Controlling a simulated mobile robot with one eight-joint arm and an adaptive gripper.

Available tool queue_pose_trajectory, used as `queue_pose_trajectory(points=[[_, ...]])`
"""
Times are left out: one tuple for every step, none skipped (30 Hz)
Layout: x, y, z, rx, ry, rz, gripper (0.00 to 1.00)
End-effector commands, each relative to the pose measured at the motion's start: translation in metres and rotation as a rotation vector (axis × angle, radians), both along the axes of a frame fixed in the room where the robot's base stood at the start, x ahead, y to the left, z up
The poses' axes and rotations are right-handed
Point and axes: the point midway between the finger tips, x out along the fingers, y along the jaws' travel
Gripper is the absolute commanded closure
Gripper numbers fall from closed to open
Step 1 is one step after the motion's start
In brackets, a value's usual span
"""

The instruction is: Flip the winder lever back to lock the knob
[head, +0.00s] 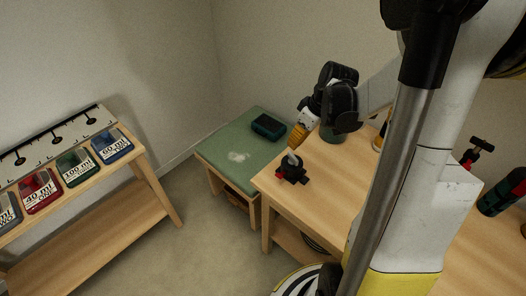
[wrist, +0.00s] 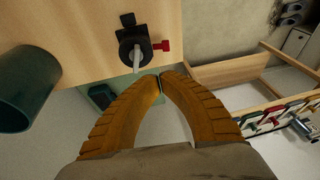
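The winder is a black round body (head: 293,168) at the near left corner of the wooden table, with a pale grey stem. It also shows in the wrist view (wrist: 131,42). A small red lever (wrist: 162,45) sticks out of its right side there; in the head view a red bit (head: 279,171) shows on its left. My gripper (wrist: 159,79), with orange ribbed fingers, has its fingertips together and nothing visible between them. In the wrist view the tips are just right of and below the stem's end, apart from it in the picture. In the head view my gripper (head: 296,138) is just above the winder.
A dark green cup (wrist: 22,88) stands on the wooden table (head: 325,185) near the winder. A green-topped low table (head: 225,148) with a dark teal box (head: 268,127) stands beyond. A rack of labelled bins (head: 75,168) stands at left. Floor between is clear.

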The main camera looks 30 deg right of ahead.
Motion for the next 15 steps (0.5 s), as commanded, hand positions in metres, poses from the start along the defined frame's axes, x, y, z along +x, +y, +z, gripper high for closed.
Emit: queue_pose_trajectory(points=[[0.0, -0.001, -0.001, 0.001, 0.0, 0.002, 1.0], [0.0, -0.001, -0.001, 0.002, 0.001, 0.003, 1.0], [0.0, -0.001, -0.001, 0.003, 0.002, 0.004, 1.0], [0.0, -0.001, -0.001, 0.003, 0.002, 0.004, 1.0], [0.0, -0.001, -0.001, 0.003, 0.002, 0.004, 1.0], [0.0, -0.001, -0.001, 0.002, 0.001, 0.004, 1.0], [0.0, -0.001, -0.001, 0.002, 0.001, 0.004, 1.0], [0.0, -0.001, -0.001, 0.002, 0.001, 0.004, 1.0], [0.0, -0.001, -0.001, 0.002, 0.001, 0.004, 1.0], [0.0, -0.001, -0.002, 0.002, 0.001, 0.004, 1.0], [0.0, -0.001, -0.002, 0.002, 0.001, 0.004, 1.0], [0.001, 0.0, -0.004, 0.002, 0.001, 0.004, 1.0], [0.001, 0.0, -0.006, 0.002, 0.001, 0.004, 1.0], [0.002, 0.0, -0.008, 0.001, 0.001, 0.004, 1.0], [0.003, 0.001, -0.013, 0.001, 0.001, 0.004, 1.0]])
